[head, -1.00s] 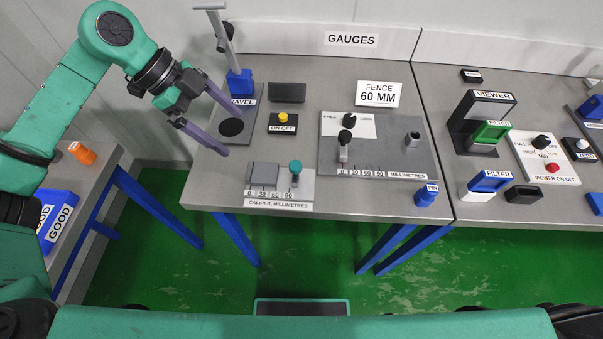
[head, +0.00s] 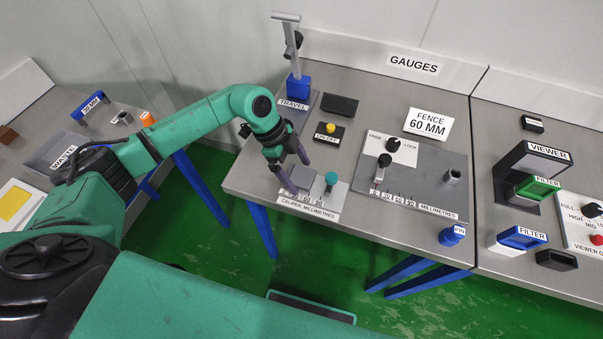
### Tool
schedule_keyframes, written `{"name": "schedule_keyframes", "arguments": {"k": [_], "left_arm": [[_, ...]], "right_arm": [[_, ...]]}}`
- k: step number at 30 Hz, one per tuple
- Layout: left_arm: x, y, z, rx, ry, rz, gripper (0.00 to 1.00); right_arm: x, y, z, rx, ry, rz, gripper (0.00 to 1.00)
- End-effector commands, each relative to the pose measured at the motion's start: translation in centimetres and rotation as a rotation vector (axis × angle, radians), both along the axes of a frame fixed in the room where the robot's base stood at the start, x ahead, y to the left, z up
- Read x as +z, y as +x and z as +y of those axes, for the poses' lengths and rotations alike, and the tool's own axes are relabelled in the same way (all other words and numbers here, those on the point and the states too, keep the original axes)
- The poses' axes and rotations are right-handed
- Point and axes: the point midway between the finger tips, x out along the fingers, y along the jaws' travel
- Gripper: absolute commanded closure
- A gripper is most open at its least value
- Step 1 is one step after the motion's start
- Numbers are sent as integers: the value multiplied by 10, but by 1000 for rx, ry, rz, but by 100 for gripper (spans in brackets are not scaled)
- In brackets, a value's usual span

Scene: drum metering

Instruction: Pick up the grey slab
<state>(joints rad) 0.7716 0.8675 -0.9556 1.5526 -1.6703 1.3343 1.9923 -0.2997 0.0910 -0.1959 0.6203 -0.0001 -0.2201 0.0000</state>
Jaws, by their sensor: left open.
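The grey slab (head: 304,180) is a small square grey block at the left end of the white caliper plate (head: 325,208), near the front left of the gauges bench. My left gripper (head: 299,176) is open, with its purple fingers pointing down at the slab. One finger shows at the slab's left side and the other at its far side. Whether they touch it I cannot tell. The slab is partly hidden by the fingers. My right gripper is not in view.
A teal knob (head: 331,179) stands just right of the slab. Behind are the on/off box (head: 329,133), a dark block (head: 339,104) and the travel stand (head: 297,88). The fence fixture (head: 425,186) lies to the right. The bench front edge is close.

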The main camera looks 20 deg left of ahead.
Motion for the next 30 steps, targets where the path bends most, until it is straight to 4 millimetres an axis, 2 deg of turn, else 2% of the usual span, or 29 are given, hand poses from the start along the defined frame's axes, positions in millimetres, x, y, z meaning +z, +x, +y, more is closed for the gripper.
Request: {"name": "schedule_keyframes", "arguments": {"k": [3, 8, 9, 10, 18, 23, 26, 30], "left_arm": [[0, 0, 0, -1, 0, -1, 0], [0, 0, 0, -1, 0, -1, 61], [0, 0, 0, -1, 0, -1, 76], [0, 0, 0, -1, 0, -1, 82], [3, 1, 0, 0, 0, -3, 82], [19, 2, 1, 1, -1, -6, 82], [41, 2, 1, 1, -1, -9, 82], [91, 2, 0, -2, -2, -12, 82]], "right_arm": [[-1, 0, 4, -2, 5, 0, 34], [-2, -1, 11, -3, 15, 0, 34], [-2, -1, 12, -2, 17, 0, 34], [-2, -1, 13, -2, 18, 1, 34], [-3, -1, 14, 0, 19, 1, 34], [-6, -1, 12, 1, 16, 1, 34], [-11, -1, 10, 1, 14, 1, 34], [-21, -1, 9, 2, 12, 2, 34]]}}
